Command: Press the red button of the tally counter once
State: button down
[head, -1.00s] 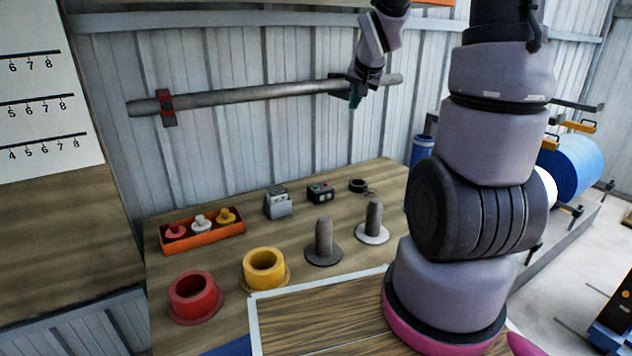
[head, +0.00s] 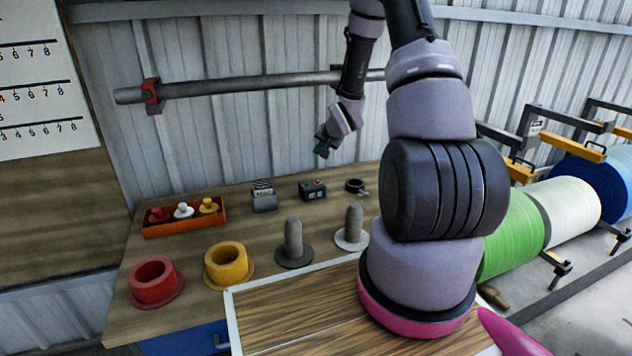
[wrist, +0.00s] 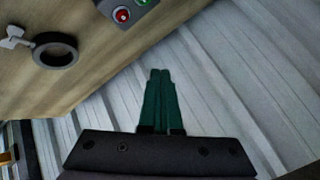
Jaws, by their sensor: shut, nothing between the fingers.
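A small dark grey box (head: 313,189) with a red button and green buttons sits on the bench near its back edge. In the wrist view the box (wrist: 130,10) is cut off by the top edge, and its red button (wrist: 123,16) shows beside a green one. A grey device (head: 264,196) with a light ridged top stands to its left; its face is too small to read, so I cannot tell for sure which is the tally counter. My gripper (head: 322,150) is above the back of the bench, clear of both. Its green fingers (wrist: 160,75) are together and empty.
A black ring (head: 356,186) lies right of the box. An orange tray (head: 185,227) with knobs, red (head: 154,281) and yellow (head: 228,264) flanged rings and two grey posts (head: 293,240) stand around. A pipe (head: 240,86) runs along the wall behind my gripper.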

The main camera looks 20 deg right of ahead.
jog(key=shift+f, duration=4.35)
jog(key=shift+f, duration=0.15)
jog(key=shift+f, duration=0.25)
jog(key=shift+f, duration=0.45)
jog(key=shift+r, duration=0.85)
jog(key=shift+r, duration=2.55)
